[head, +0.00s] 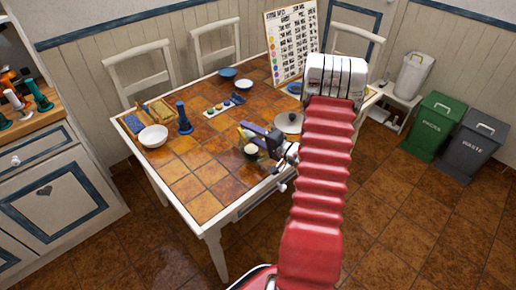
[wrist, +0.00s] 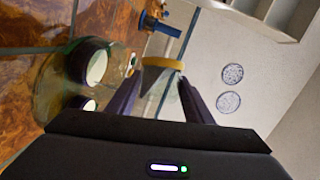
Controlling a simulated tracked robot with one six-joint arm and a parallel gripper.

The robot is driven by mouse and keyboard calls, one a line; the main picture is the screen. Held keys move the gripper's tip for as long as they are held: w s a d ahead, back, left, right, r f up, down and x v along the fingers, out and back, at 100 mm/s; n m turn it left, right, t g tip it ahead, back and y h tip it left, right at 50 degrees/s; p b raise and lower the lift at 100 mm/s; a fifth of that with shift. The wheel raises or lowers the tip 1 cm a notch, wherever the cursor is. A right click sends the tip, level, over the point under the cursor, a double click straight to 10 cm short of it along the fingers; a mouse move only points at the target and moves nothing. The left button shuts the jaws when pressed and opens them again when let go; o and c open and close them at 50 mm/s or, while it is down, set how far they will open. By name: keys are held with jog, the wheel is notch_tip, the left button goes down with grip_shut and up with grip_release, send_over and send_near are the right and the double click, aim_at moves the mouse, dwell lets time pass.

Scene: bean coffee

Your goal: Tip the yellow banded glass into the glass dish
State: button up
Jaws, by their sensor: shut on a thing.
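My gripper (head: 250,134) is over the near right part of the tiled table and is shut on the yellow banded glass (head: 243,132). In the wrist view the glass's yellow band (wrist: 163,63) shows between my fingertips (wrist: 160,90); its clear wall is hard to make out. The glass dish (wrist: 48,88) is beside my left finger in the wrist view, with pale round shapes in or behind it. In the head view the dish (head: 262,156) is just below my gripper, partly hidden by it. The wrist picture is strongly rolled. I cannot tell what the glass holds.
A white bowl (head: 153,136), a blue grinder-like piece (head: 184,119) and a wooden box (head: 160,111) stand at the table's left. A small tray of coloured pieces (head: 222,106) lies behind. A grey lid (head: 289,122) is to the right. The table's front left is clear.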

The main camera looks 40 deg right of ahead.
jog(key=shift+d+r+m+t+p, duration=0.2)
jog(key=shift+d+m+t+p, duration=0.2)
jog(key=shift+m, duration=0.6)
dwell(0.7)
jog(key=shift+s+d+r+m+t+p, duration=0.15)
jog(key=shift+r+m+t+p, duration=0.2)
jog(key=shift+r+m, duration=0.5)
dwell(0.5)
jog(key=shift+d+r+m+t+p, duration=0.3)
jog(key=shift+m+t+p, duration=0.1)
jog(key=shift+m, duration=0.55)
dwell(0.6)
jog(key=shift+a+f+n+g, duration=0.15)
jog(key=shift+n+g, duration=0.1)
jog(key=shift+n, duration=0.25)
jog(key=shift+a+n+g, duration=0.15)
jog(key=shift+n+g, duration=0.05)
jog(key=shift+n, duration=0.3)
jog(key=shift+a+f+n+g, duration=0.25)
jog(key=shift+f+n+g, duration=0.15)
jog(key=shift+f+n, duration=0.6)
jog(key=shift+a+f+n+g, duration=0.15)
jog(key=shift+n+g, duration=0.15)
jog(key=shift+n, duration=0.3)
jog(key=shift+a, duration=0.1)
